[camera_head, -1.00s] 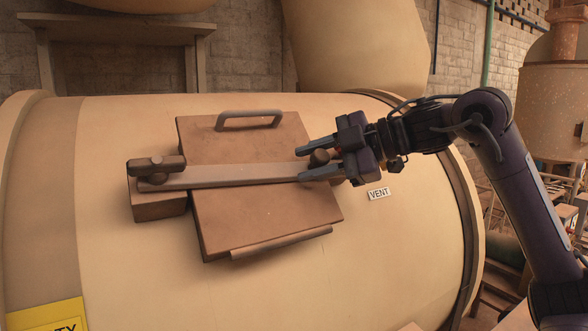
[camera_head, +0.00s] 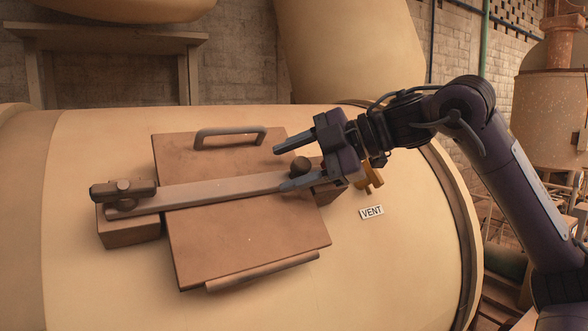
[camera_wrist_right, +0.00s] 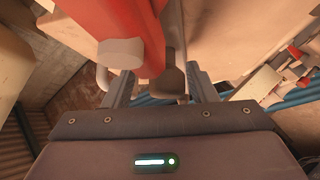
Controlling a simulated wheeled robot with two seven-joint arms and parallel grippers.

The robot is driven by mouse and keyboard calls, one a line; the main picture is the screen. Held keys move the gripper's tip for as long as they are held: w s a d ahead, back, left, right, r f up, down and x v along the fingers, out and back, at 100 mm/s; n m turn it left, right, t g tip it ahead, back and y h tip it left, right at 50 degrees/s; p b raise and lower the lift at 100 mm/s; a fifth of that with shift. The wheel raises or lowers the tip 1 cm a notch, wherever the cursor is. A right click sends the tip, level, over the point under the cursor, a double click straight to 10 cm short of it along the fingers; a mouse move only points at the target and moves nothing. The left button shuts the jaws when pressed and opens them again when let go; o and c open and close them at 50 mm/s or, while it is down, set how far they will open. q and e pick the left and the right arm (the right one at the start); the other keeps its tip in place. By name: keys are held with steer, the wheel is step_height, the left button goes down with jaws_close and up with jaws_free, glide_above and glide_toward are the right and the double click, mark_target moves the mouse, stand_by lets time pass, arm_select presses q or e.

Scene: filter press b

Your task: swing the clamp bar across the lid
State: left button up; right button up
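The square brown lid (camera_head: 235,238) sits on the cream vessel, with a handle (camera_head: 232,132) along its upper edge. The grey clamp bar (camera_head: 205,192) lies across the lid, from a pivot block (camera_head: 130,232) on the left to the lid's right side. A round dark knob (camera_head: 300,166) stands near the bar's right end. My right gripper (camera_head: 279,168) is open at that end, its fingers apart above and below the knob in the picture. The wrist view shows a dark knob-like piece (camera_wrist_right: 172,82) between the fingers; contact cannot be told. My left gripper is out of view.
A VENT label (camera_head: 371,211) is on the cream vessel (camera_head: 390,270), right of the lid. A yellow part (camera_head: 371,178) shows just beyond my right gripper. A red piece (camera_wrist_right: 125,25) fills the upper middle of the wrist view.

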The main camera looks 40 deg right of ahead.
steer(key=shift+w+f, duration=0.1)
steer(key=shift+f, duration=0.05)
stand_by(0.3)
steer(key=shift+s+d, duration=0.1)
steer(key=shift+s, duration=0.1)
steer(key=b+v, duration=0.2)
steer(key=v, duration=0.5)
steer(key=shift+s, duration=0.2)
steer(key=shift+w, duration=0.1)
